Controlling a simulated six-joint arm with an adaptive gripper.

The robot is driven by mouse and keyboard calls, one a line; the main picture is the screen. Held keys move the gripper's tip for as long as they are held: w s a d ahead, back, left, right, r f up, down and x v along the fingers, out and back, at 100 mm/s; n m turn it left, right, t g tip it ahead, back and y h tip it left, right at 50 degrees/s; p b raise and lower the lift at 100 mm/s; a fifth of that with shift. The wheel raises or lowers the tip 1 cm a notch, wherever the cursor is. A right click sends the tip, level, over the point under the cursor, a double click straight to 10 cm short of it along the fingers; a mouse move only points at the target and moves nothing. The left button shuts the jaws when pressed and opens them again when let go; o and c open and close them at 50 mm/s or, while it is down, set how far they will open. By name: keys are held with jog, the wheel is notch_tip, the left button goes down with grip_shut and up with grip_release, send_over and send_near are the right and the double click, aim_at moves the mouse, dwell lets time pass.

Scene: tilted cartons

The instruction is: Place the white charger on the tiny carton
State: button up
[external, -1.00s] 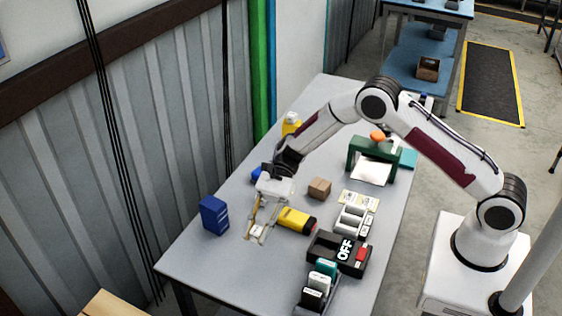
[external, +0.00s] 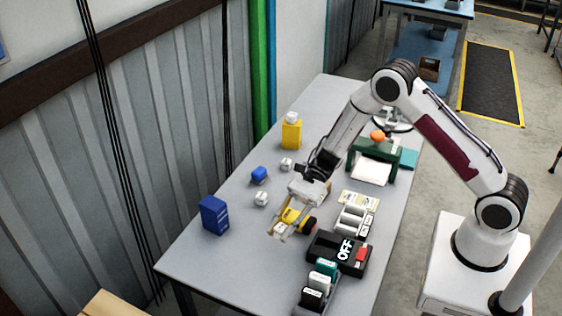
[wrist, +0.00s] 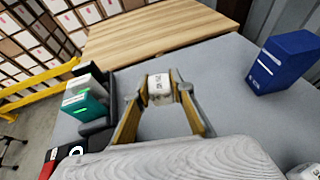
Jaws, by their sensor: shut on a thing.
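My gripper (external: 281,232) is shut on the white charger (wrist: 160,88), a small white block with dark print seen between the fingertips in the wrist view. The tiny carton, a small brown box in the earlier external view, is now hidden behind my gripper and wrist.
A blue box (external: 214,214) stands at the left; it also shows in the wrist view (wrist: 283,62). Two small white cubes (external: 261,199), a blue object (external: 259,175) and a yellow bottle (external: 291,134) stand behind. A black OFF box (external: 338,254) and a rack (external: 312,300) are front right.

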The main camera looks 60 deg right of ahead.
jog(key=s+d+m+t, duration=0.1)
jog(key=d, duration=0.2)
jog(key=s+d+r+m+t+h, duration=0.1)
jog(key=s+d, duration=0.1)
jog(key=d, duration=0.1)
jog(key=s+d+m+t, duration=0.1)
jog(key=s+d+t, duration=0.1)
jog(key=d, duration=0.1)
jog(key=shift+s+d+r+m+h, duration=0.1)
jog(key=shift+d+r+m+h, duration=0.2)
jog(key=shift+d+r, duration=0.05)
jog(key=shift+m+t+h, duration=0.4)
jog(key=shift+m+t, duration=0.2)
jog(key=d, duration=0.2)
jog(key=d+r, duration=0.1)
jog(key=d, duration=0.1)
jog(key=shift+s+r, duration=0.1)
